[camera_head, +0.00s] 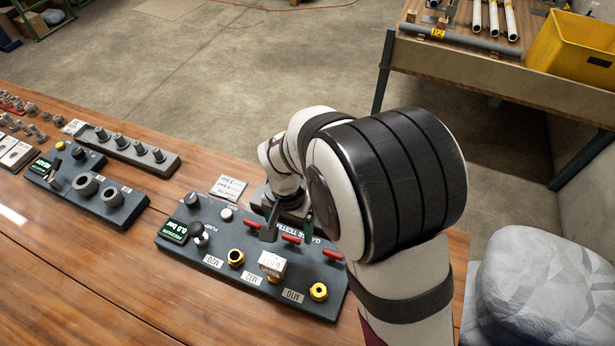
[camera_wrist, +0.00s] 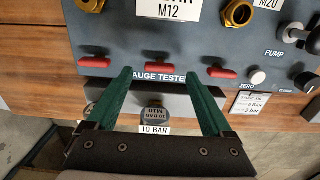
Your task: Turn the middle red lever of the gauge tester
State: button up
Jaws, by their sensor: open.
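The gauge tester (camera_head: 222,268) is a dark grey panel on the wooden bench with three red levers in a row. The middle red lever (camera_wrist: 158,68) lies crosswise along the panel edge in the wrist view, and is partly visible in the head view (camera_head: 291,239). My gripper (camera_wrist: 157,73) is open, its green fingertips on either side of the middle lever in the picture, with nothing held between them. Whether they touch the panel cannot be told. The other levers are left (camera_wrist: 92,62) and right (camera_wrist: 221,73) of the fingers in the wrist view.
A dark round fitting (camera_wrist: 153,113) with a 10 BAR label shows between the fingers. Another grey panel (camera_head: 112,209) is to the left.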

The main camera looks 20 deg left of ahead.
aim_at(291, 241)
jog(key=shift+f, duration=1.45)
jog(key=shift+c, duration=0.2)
grip_shut()
